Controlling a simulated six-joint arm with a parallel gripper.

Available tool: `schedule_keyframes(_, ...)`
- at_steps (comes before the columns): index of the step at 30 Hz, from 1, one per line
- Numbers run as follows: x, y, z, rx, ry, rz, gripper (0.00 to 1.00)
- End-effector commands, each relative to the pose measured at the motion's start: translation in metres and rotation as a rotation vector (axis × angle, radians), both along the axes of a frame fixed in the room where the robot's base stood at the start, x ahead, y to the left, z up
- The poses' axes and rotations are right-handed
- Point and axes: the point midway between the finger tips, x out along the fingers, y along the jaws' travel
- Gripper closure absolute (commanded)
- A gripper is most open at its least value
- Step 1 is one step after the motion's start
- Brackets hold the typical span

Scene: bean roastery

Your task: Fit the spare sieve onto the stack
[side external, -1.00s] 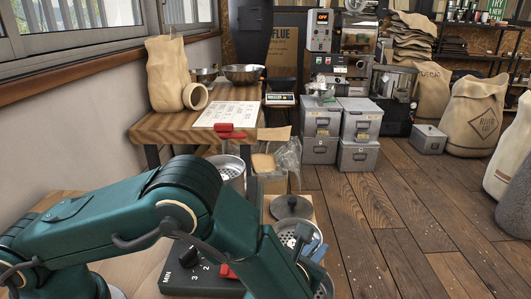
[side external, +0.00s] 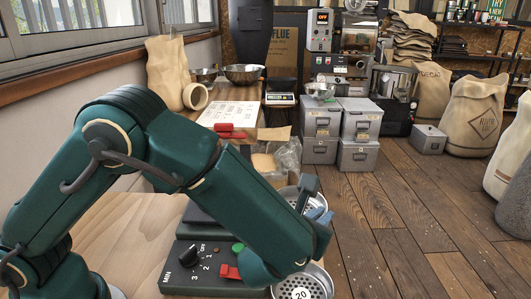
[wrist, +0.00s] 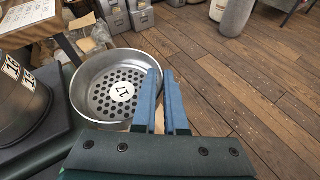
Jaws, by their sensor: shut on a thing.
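The sieve marked 17 (wrist: 103,75) is a round steel pan with a perforated floor. My gripper (wrist: 161,76) has its blue fingers shut on the right side of its rim. In the side view, my gripper (side external: 312,186) and part of the held sieve (side external: 285,193) show beyond my forearm; the sieve looks roughly level. The stack (wrist: 22,100) of steel sieves, with labels 16 and 15, stands on a dark base left of the held sieve in the wrist view. My arm hides most of it from the side.
A sieve marked 20 (side external: 302,287) lies at the bottom edge. A control box (side external: 205,272) with a knob and red switch sits on the wooden bench (side external: 120,240). Grey drawers (side external: 358,120) stand beyond; the floor at right is open.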

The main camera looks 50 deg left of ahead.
Motion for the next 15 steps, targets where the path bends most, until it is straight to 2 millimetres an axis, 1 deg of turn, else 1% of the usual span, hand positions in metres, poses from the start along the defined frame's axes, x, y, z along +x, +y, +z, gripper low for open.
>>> schedule_keyframes(1, 0.000, 0.000, 0.006, -0.004, -0.003, 0.001, 1.00)
schedule_keyframes(5, 0.000, 0.000, 0.017, -0.003, -0.004, 0.000, 1.00)
schedule_keyframes(8, 0.001, 0.000, 0.032, -0.005, -0.005, 0.002, 1.00)
schedule_keyframes(11, 0.001, 0.000, 0.057, -0.011, -0.010, 0.003, 1.00)
schedule_keyframes(12, 0.001, 0.000, 0.070, -0.013, -0.011, 0.004, 1.00)
schedule_keyframes(15, 0.001, 0.000, 0.101, -0.014, -0.012, 0.004, 1.00)
